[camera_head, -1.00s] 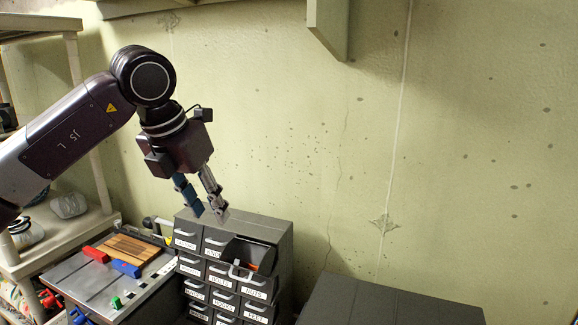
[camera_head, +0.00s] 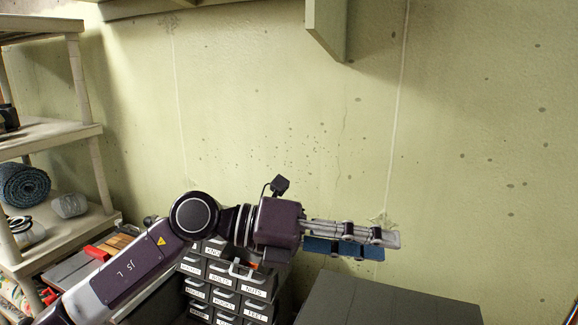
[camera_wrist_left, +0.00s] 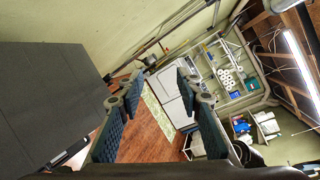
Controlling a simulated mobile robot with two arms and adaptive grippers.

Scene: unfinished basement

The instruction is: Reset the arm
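My left arm reaches in from the lower left of the head view. Its left gripper (camera_head: 384,246) is held level, pointing right, in front of the concrete wall. In the left wrist view the two blue-padded fingers of this gripper (camera_wrist_left: 160,82) stand apart with nothing between them, so it is open and empty. The grey cabinet of small labelled drawers (camera_head: 226,293) is below and behind the gripper and partly hidden by it. My right gripper is not in view.
A dark grey box-like surface (camera_head: 390,300) stands at the bottom right, below the fingers. A shelf rack (camera_head: 50,136) with a blue roll (camera_head: 24,185) is at the left. A wooden wall piece (camera_head: 326,28) hangs above. The space before the wall is clear.

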